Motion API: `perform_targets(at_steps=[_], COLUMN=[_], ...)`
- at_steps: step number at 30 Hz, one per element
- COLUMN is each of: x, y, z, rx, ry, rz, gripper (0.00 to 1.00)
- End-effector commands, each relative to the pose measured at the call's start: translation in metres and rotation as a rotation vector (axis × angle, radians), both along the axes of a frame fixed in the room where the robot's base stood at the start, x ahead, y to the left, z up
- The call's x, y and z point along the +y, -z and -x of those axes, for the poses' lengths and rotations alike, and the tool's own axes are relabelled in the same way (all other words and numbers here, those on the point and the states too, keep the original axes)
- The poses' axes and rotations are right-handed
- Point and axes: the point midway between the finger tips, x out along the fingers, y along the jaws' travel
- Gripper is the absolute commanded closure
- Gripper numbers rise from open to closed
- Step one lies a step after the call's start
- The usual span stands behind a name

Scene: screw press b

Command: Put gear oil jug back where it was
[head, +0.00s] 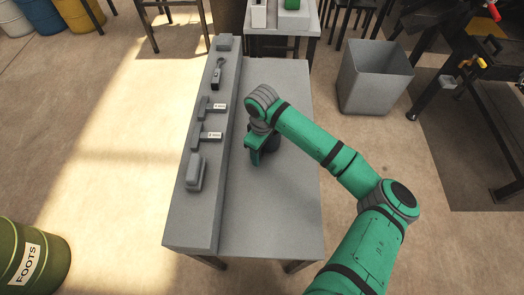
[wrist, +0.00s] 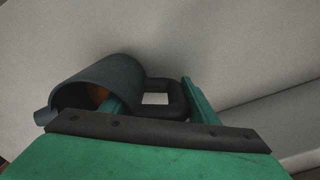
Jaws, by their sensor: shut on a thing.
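The gear oil jug (wrist: 98,80) is a dark grey round vessel with a black loop handle (wrist: 172,86). Some orange-brown shows inside its mouth in the wrist view. My gripper (wrist: 155,97) is shut on the jug, with its green fingers at the handle side. In the head view my gripper (head: 256,157) is over the middle of the grey table (head: 285,215), just right of its raised ledge. The jug (head: 273,144) shows there only as a dark patch, mostly hidden behind my gripper. I cannot tell whether it touches the tabletop.
The raised ledge (head: 178,228) along the table's left side carries a grey block (head: 195,172), two labelled holders (head: 207,135) and a small dark tool (head: 216,76). The tabletop's front and far right are clear. A grey bin (head: 375,80) stands on the floor at right.

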Motion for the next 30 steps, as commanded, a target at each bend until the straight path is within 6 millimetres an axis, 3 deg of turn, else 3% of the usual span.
perform_targets(at_steps=[7, 8, 9, 10, 22, 30], x=[0.0, 0.0, 0.0, 0.0, -0.001, 0.001], y=[0.003, 0.002, 0.002, 0.002, -0.004, -0.051], z=[0.0, 0.0, 0.0, 0.0, 0.0, -0.001], rx=[0.0, 0.001, 0.001, 0.001, 0.0, -0.001], ry=[0.0, 0.0, 0.0, 0.0, 0.001, -0.001], rz=[0.0, 0.001, 0.001, 0.001, 0.0, 0.0], gripper=[0.81, 0.39, 0.29, 0.27, 0.27, 0.27])
